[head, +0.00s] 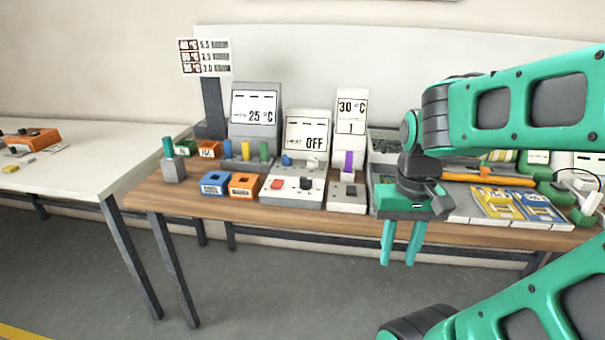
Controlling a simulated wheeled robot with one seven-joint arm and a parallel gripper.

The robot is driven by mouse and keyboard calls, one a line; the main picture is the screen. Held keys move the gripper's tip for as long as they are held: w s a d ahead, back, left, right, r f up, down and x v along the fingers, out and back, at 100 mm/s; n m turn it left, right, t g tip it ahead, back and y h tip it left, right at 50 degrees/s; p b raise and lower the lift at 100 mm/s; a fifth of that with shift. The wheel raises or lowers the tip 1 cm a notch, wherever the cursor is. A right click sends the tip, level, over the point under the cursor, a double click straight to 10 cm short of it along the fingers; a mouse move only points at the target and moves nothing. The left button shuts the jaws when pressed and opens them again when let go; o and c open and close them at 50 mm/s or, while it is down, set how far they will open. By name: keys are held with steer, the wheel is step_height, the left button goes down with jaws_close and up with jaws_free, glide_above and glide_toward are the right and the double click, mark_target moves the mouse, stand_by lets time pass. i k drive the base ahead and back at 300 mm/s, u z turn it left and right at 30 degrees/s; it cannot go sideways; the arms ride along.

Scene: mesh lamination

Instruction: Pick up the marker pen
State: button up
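A thin upright teal piece (167,147) stands in a small grey block (173,170) at the left end of the wooden table; it may be the marker pen, but it is too small to be sure. My gripper (399,262) points downward in front of the table's front edge, right of centre. Its two green fingers are apart, with nothing between them. It is far to the right of the teal piece and touches nothing that I can see.
The wooden table (145,198) holds grey devices with displays (255,108), coloured blocks (244,186) and a purple upright piece (348,162). Blue and yellow cards (505,203) lie at right. A white table (75,178) at left is mostly clear.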

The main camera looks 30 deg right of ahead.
mark_target(349, 158)
steer(key=u, duration=1.1)
steer(key=k, duration=1.2)
steer(key=z, duration=1.65)
steer(key=i, duration=1.5)
